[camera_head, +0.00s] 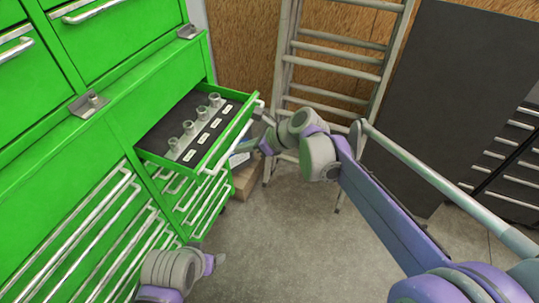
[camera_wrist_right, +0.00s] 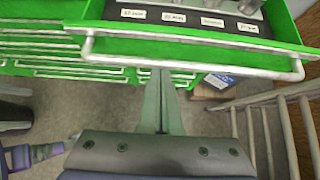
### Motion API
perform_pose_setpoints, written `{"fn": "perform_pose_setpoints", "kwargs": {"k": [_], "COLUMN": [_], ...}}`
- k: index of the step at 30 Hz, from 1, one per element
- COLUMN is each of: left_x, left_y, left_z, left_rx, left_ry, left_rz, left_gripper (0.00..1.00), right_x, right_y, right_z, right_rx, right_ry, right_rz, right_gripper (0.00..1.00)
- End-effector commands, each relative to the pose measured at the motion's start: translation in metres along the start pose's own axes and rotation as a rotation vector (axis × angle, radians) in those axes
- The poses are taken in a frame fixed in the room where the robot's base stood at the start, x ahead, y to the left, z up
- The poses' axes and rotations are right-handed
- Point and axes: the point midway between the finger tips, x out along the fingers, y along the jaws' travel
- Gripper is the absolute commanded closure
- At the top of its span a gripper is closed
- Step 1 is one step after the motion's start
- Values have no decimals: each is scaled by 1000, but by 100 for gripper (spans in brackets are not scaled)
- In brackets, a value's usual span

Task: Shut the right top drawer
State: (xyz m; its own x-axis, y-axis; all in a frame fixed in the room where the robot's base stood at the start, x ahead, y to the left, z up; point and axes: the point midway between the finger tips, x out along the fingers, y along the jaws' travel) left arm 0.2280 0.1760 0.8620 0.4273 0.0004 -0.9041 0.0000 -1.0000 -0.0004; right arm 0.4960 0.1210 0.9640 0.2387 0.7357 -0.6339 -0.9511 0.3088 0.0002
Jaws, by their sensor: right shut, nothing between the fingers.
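The right top drawer (camera_head: 212,160) of the green cabinet (camera_head: 135,95) is pulled out. It has a dark inside with a row of grey sockets and white labels. Its silver bar handle (camera_head: 233,137) runs along the front, and it crosses the top of the right wrist view (camera_wrist_right: 190,50). My right gripper (camera_head: 245,146) is shut and empty, close to the drawer front near the handle. In the right wrist view its fingertips (camera_wrist_right: 162,73) lie just below the handle bar; contact cannot be told.
Shut drawers with silver handles (camera_head: 205,205) lie below the open one. A ladder (camera_head: 335,60) leans on the wooden wall behind. A cardboard box (camera_head: 245,178) stands on the floor beside the cabinet. The concrete floor (camera_head: 270,240) in front is clear.

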Motion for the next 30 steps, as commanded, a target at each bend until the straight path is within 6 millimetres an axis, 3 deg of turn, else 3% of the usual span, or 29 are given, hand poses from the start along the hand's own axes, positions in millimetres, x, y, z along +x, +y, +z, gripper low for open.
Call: {"fn": "perform_pose_setpoints", "kwargs": {"k": [9,18,30], "left_x": [-6,-16,-24], "left_y": [0,0,0], "left_z": [-4,-11,-17], "left_rx": [0,0,0], "left_ry": [2,7,11], "left_rz": [0,0,0], "left_gripper": [30,30,30], "right_x": [71,126,162], "right_y": [1,0,0], "right_z": [59,105,133], "right_rx": [-4,-3,-1], "right_ry": [-1,0,0], "right_rz": [3,1,0], "right_gripper": [100,100,100]}}
